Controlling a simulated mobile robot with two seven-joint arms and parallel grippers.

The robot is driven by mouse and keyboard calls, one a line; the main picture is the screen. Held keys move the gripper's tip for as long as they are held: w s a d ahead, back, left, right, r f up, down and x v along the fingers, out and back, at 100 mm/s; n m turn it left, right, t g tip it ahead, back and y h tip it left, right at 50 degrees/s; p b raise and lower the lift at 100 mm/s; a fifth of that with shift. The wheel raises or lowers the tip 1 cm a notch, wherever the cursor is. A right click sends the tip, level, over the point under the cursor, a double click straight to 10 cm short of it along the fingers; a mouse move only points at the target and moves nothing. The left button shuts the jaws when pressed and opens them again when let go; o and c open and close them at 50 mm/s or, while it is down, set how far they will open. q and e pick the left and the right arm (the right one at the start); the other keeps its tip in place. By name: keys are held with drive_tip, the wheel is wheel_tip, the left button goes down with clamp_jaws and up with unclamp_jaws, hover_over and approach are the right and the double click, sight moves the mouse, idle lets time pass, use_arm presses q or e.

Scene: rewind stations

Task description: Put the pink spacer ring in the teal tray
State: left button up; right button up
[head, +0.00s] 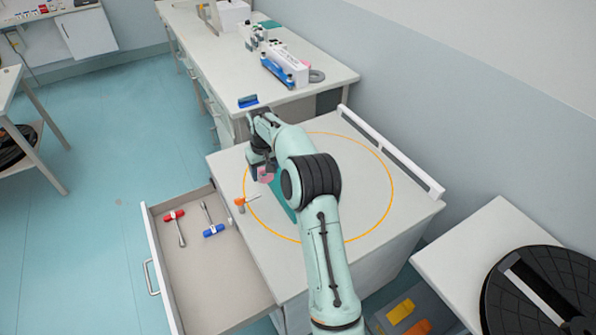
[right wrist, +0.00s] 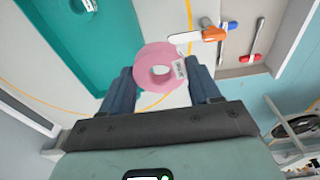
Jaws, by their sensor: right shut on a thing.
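My right gripper (head: 258,171) is over the cabinet top, shut on the pink spacer ring (head: 266,177). In the right wrist view the ring (right wrist: 158,52) sits between the two dark fingers, its flat face and a small white label showing. The teal tray (head: 284,203) is on the cabinet top, mostly hidden behind my right arm in the head view. The left gripper is not in view.
An orange-handled tool (head: 240,202) lies by the cabinet's left edge. The open drawer (head: 207,280) holds red- and blue-handled tools. A white rail (head: 390,150) runs along the cabinet's back. A bench (head: 310,95) with boxes stands beyond. A large black reel (head: 540,295) is at right.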

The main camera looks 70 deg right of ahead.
drive_tip(key=s+d+r+m+p, duration=0.2)
drive_tip(key=s+d+r, duration=0.3)
drive_tip(key=s+d, duration=0.2)
drive_tip(key=f, duration=1.4)
drive_tip(key=shift+s+d+f, duration=0.2)
drive_tip(key=shift+f, duration=0.05)
wheel_tip(320, 180, down, 5)
drive_tip(key=shift+r, duration=0.1)
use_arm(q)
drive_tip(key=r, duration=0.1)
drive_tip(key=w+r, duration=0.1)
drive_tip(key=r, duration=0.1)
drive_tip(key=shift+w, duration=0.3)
use_arm(e)
drive_tip(key=shift+f+b, duration=0.2)
drive_tip(key=shift+b, duration=0.1)
drive_tip(key=o, duration=1.1)
drive_tip(key=shift+c, duration=0.2)
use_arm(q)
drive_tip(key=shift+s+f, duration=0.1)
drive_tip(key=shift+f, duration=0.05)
